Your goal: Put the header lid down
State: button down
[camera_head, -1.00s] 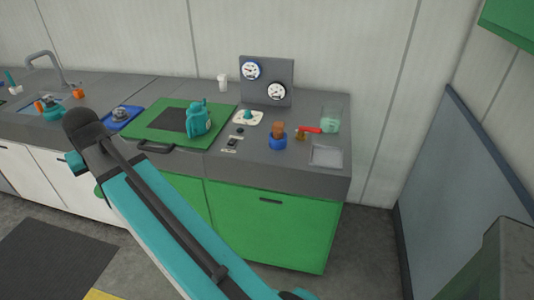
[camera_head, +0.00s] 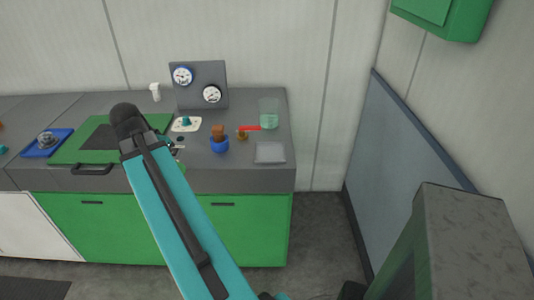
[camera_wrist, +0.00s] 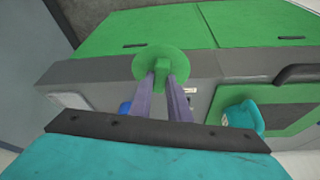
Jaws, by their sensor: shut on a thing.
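The header lid (camera_wrist: 161,64) is a green disc with a small block-like knob, seen in the wrist view. My gripper (camera_wrist: 164,78) is shut on the knob, with one finger on each side. The lid is held in front of the counter edge and overlaps it in this view; its exact gap to the counter cannot be told. In the head view my arm covers most of the gripper and lid. I cannot make out the header that the lid belongs to.
A teal jug (camera_wrist: 243,117) stands on the green mat (camera_head: 66,150). The counter also holds a blue cup (camera_head: 219,145), a clear beaker (camera_head: 269,112), a grey square pad (camera_head: 270,152) and a gauge panel (camera_head: 202,87). A blue-grey panel (camera_head: 395,150) stands at the right.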

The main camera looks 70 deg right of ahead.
jog(key=s+d+m+g, duration=0.1)
jog(key=s+d+m, duration=0.2)
jog(key=s, duration=0.4)
jog(key=s+d+m+g+y, duration=0.1)
jog(key=s+d+m, duration=0.3)
jog(key=s, duration=0.4)
jog(key=s+d+m+g, duration=0.1)
jog(key=s+d+m, duration=0.2)
jog(key=s+d, duration=0.2)
jog(key=s, duration=0.3)
jog(key=shift+d+f+m+g+y+p, duration=0.3)
jog(key=shift+f+g+p, duration=0.05)
jog(key=shift+g, duration=0.05)
jog(key=shift+w+d, duration=0.1)
jog(key=d+p, duration=0.1)
jog(key=d, duration=0.4)
jog(key=d+f+p, duration=0.1)
jog(key=d, duration=0.4)
jog(key=s+d+p, duration=0.1)
jog(key=d+p, duration=0.1)
jog(key=d, duration=0.3)
jog(key=shift+d+f, duration=0.2)
jog(key=shift+d, duration=0.15)
jog(key=shift+f, duration=0.1)
jog(key=shift+f+p, duration=0.75)
jog(key=shift+f, duration=0.95)
jog(key=shift+f, duration=0.1)
